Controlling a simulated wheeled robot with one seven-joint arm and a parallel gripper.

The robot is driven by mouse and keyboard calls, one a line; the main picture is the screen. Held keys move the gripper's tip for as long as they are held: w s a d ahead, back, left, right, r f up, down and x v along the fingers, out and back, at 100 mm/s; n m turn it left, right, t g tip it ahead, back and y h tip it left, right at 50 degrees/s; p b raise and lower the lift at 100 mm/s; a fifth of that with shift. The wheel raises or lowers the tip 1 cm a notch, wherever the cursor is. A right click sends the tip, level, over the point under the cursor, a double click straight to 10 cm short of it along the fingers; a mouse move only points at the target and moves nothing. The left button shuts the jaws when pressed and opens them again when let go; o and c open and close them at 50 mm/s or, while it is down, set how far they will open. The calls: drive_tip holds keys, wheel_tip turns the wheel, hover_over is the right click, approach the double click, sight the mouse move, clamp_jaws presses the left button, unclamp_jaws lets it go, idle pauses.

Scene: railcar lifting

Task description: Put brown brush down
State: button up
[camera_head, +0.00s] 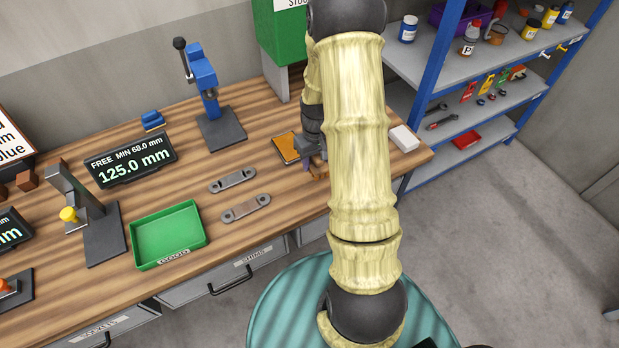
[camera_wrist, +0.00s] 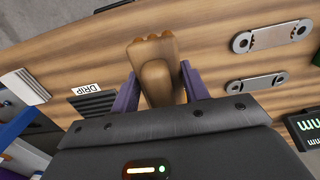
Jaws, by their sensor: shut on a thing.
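The brown brush (camera_wrist: 155,72) is between the two purple fingers of my gripper (camera_wrist: 158,88) in the wrist view, its rounded brown end pointing away from the gripper body over the wooden bench. In the head view my gripper (camera_head: 313,158) is low over the right part of the bench, partly hidden behind my arm. A small brown bit of the brush (camera_head: 319,173) shows below it. My gripper is shut on the brush. I cannot tell whether the brush touches the bench top. A dark slatted piece with a DRIP label (camera_wrist: 85,89) lies left of the gripper in the wrist view.
An orange-topped pad (camera_head: 286,149) lies left of my gripper. Two metal links (camera_head: 233,180) lie farther left, with a green GOOD tray (camera_head: 168,262) beyond. A white block (camera_head: 404,138) is near the bench's right end. A blue-posted shelf (camera_head: 490,100) stands right.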

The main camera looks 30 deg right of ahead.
drive_tip(key=shift+w+r, duration=0.1)
drive_tip(key=shift+d, duration=0.1)
drive_tip(key=shift+s, duration=0.2)
drive_tip(key=shift+w+f+p, duration=0.1)
drive_tip(key=shift+f+p, duration=0.85)
drive_tip(key=shift+f, duration=2)
drive_tip(key=shift+f, duration=0.45)
drive_tip(key=shift+f+p, duration=0.75)
drive_tip(key=shift+f, duration=0.85)
